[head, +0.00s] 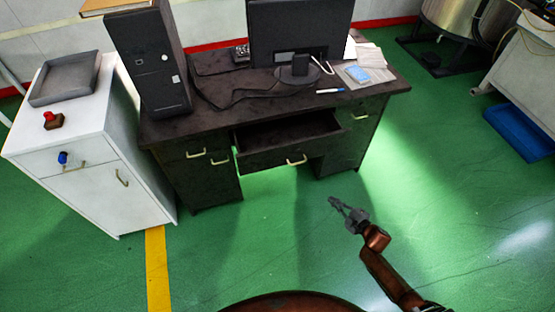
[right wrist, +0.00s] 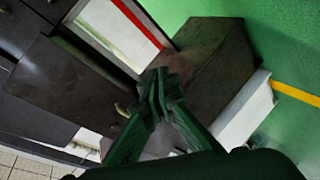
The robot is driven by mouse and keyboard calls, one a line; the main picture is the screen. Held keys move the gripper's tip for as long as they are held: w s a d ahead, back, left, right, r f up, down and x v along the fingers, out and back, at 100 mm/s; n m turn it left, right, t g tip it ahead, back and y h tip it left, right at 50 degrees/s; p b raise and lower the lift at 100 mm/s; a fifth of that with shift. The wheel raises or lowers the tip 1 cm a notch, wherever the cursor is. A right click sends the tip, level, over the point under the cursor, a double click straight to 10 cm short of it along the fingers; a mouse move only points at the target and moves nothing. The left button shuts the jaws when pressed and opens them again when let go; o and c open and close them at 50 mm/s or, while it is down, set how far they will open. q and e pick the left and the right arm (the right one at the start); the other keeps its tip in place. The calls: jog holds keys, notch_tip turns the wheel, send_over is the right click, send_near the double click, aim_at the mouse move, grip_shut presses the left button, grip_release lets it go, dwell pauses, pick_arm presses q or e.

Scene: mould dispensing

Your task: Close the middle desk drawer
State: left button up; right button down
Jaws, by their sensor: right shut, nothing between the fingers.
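The dark desk (head: 205,130) has its middle drawer (head: 262,154) pulled out, with the hollow inside showing under the desktop. The drawer front carries a pale handle (head: 297,161). My right gripper (head: 334,203) is shut and empty, in front of the desk and to the lower right of the drawer handle, apart from it in the head view. In the right wrist view the closed fingers (right wrist: 158,78) show at the middle, with dark desk panels around them. My left gripper is not in view.
A monitor (head: 300,28), a computer tower (head: 150,62) and papers (head: 368,57) stand on the desktop. A white cabinet (head: 95,160) with a grey tray (head: 65,80) is on the left. The green floor before the desk is clear.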

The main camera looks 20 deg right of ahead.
aim_at(271, 153)
jog(key=w+a+r+n+y+b, duration=0.35)
jog(key=a+r+n, duration=0.25)
jog(key=r, duration=0.3)
jog(key=w+a+r+n+y+b, duration=0.25)
jog(key=a+r+n+y, duration=0.35)
jog(key=r, duration=0.3)
jog(key=shift+g+h, duration=0.35)
jog(key=shift+g, duration=0.05)
jog(key=b+x, duration=0.1)
jog(key=x, duration=0.3)
jog(key=w+d+b+x, duration=0.1)
jog(key=x, duration=0.3)
jog(key=b+x, duration=0.1)
jog(key=x, duration=0.4)
jog(key=shift+w+d, duration=0.15)
jog(key=shift+d, duration=0.1)
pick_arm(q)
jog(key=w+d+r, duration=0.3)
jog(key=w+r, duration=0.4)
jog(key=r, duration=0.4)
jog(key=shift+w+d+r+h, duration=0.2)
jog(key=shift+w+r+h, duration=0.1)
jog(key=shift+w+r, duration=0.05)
pick_arm(e)
jog(key=shift+w+r, duration=0.15)
jog(key=shift+w, duration=0.2)
